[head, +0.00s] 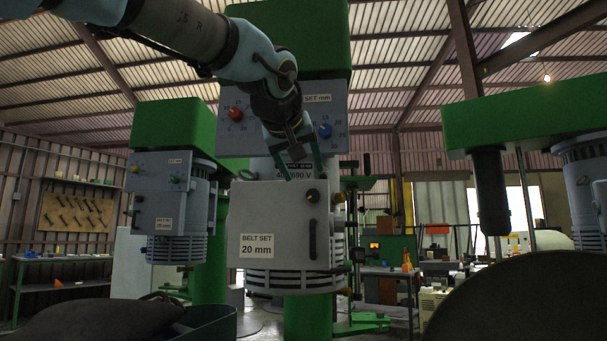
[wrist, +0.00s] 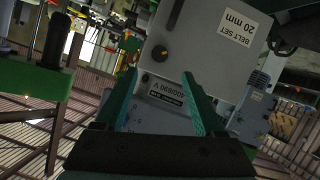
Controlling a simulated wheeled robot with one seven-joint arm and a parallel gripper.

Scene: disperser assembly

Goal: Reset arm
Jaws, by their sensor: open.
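My gripper (head: 301,174) is open in the head view, in front of the middle machine (head: 262,225). Its two teal fingers point down toward the top of the grey box with the "BELT SET 20 mm" label (head: 257,245). In the wrist view my gripper (wrist: 166,92) shows both fingers spread, with nothing held between them. The plate reading 400/690 V (wrist: 172,95) shows between the fingers. I cannot tell whether the fingertips touch the box. The panel above has a red knob (head: 236,114) and a blue knob (head: 325,130), partly beside my arm.
A second green machine (head: 175,126) stands at the left. A green beam with a dark spindle (head: 490,190) fills the right. A dark round shape (head: 520,300) blocks the lower right. A dark bin (head: 208,322) is at the lower left. Workbenches (head: 60,257) stand behind.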

